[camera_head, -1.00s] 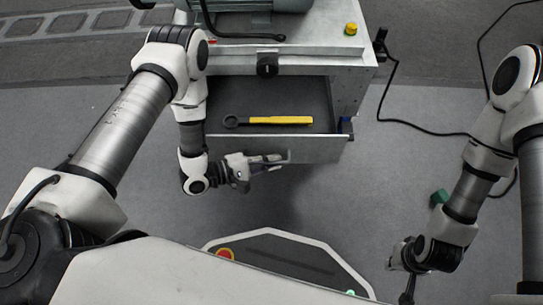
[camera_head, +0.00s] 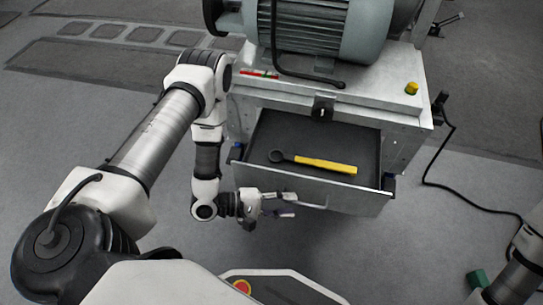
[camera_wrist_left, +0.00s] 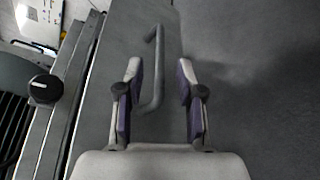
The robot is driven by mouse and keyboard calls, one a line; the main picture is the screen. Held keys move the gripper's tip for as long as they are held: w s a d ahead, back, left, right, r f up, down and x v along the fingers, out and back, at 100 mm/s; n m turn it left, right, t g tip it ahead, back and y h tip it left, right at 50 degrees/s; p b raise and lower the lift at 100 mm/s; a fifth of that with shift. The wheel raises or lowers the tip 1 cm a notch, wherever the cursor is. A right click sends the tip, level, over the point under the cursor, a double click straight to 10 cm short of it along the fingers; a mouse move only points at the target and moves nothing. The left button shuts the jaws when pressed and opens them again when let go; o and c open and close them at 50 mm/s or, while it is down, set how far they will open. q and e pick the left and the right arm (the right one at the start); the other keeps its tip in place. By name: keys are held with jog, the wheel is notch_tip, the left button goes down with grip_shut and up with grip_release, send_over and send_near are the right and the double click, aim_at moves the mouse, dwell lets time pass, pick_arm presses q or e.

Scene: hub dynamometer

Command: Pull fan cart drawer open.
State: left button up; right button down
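The fan cart drawer (camera_head: 345,198) stands open below the cart top, its dark inside showing. A yellow-handled ring wrench (camera_head: 325,165) lies in it. My left gripper (camera_head: 289,205) is at the drawer's front panel, near its left half. In the left wrist view, the two fingers (camera_wrist_left: 158,92) are spread apart. The grey bar handle (camera_wrist_left: 157,65) shows between them, closer to the left finger, and is not clamped. The right gripper is outside the frame; only part of my right arm shows at the lower right.
A black cable (camera_head: 432,170) runs along the floor at right. A green block (camera_head: 477,278) is at the lower right. The floor before the drawer is clear.

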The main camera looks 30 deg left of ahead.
pick_arm(q)
jog(key=v, duration=0.5)
jog(key=shift+s+a+r, duration=0.15)
jog(key=shift+s+a, duration=0.05)
jog(key=shift+a, duration=0.15)
